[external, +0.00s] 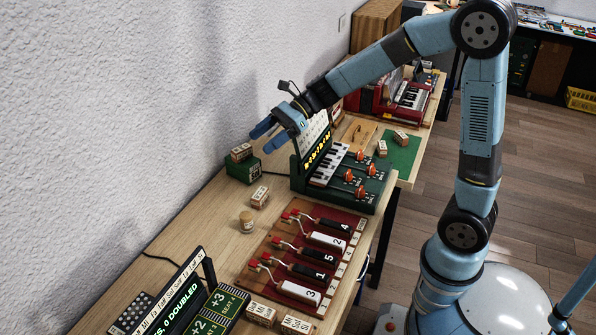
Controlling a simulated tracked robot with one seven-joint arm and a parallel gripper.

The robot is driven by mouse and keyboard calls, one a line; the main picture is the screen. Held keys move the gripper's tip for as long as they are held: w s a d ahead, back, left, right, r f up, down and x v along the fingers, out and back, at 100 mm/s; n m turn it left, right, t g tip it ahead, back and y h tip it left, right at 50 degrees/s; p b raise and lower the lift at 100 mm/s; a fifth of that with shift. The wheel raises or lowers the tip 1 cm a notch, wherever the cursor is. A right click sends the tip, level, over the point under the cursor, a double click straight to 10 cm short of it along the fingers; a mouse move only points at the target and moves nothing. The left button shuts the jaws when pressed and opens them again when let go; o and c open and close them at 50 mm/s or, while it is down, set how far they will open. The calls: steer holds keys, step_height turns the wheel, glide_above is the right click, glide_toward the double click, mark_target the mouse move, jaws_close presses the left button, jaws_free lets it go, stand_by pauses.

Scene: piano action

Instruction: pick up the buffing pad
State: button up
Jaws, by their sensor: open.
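A small round tan piece (247,221) stands on the wooden bench, left of the red board; it may be the buffing pad, but it is too small to be sure. No other thing in view is clearly a buffing pad. My gripper (262,138) has blue fingers that are open, with nothing visible between them. It hangs in the air near the wall, behind and above the round piece and well apart from it. It is close to the upright back of the green keyboard device.
The green keyboard device (345,184) stands right of my gripper. A green box (243,171) with a labelled block on top is below it. A labelled block (260,197) lies near the round piece. The red board (290,278) with numbered levers is in front. The wall is close on the left.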

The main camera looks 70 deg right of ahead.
glide_toward(250, 213)
steer(key=shift+x, duration=1.2)
steer(key=shift+w+a+f, duration=0.2)
steer(key=shift+w+a, duration=0.05)
steer(key=shift+a, duration=0.15)
steer(key=shift+x, duration=3.3)
steer(key=shift+w+d, duration=0.1)
steer(key=shift+c, duration=0.2)
steer(key=c, duration=1.1)
